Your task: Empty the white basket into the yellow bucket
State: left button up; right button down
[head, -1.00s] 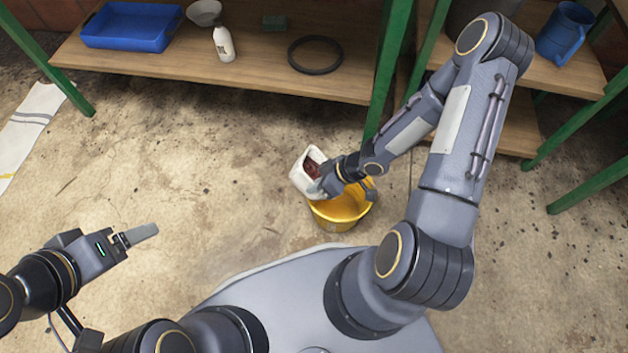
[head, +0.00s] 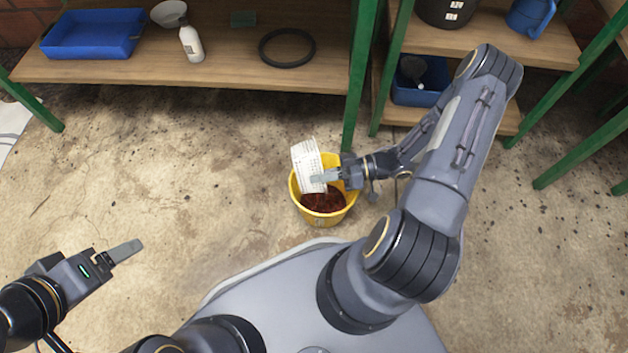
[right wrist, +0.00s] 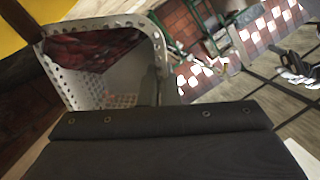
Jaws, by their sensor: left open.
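The white basket (head: 308,165) is tipped over the yellow bucket (head: 299,203) in the head view, its perforated side turned up. My right gripper (head: 326,177) is shut on the basket's edge and holds it above the bucket's left part. Dark red-brown contents (head: 324,201) lie in the bucket. In the right wrist view the perforated basket (right wrist: 105,85) shows close up with dark red matter (right wrist: 95,50) at its upper part; I cannot tell how much is still inside. My left gripper (head: 125,251) is open and empty, above the floor at the lower left.
A wooden shelf (head: 220,70) at the back holds a blue tray (head: 93,34), a white bottle (head: 191,43) and a black ring (head: 287,47). Green posts (head: 361,75) stand behind the bucket. The concrete floor (head: 170,160) left of the bucket is clear.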

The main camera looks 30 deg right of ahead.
jog(key=shift+s+d+f+m+t+y+b, duration=0.15)
jog(key=shift+s+d+f+t+y+b, duration=0.2)
jog(key=shift+d+y, duration=0.7)
jog(key=shift+s+d+f+m+t+y+b, duration=0.1)
jog(key=shift+d+t+y+b, duration=0.35)
jog(key=shift+d+y, duration=0.6)
jog(key=shift+s+d+f+m+t+y+b, duration=0.15)
jog(key=shift+s+d+t+y+b, duration=0.2)
jog(key=shift+d+y, duration=0.7)
jog(key=shift+w+a, duration=0.1)
jog(key=shift+a, duration=0.2)
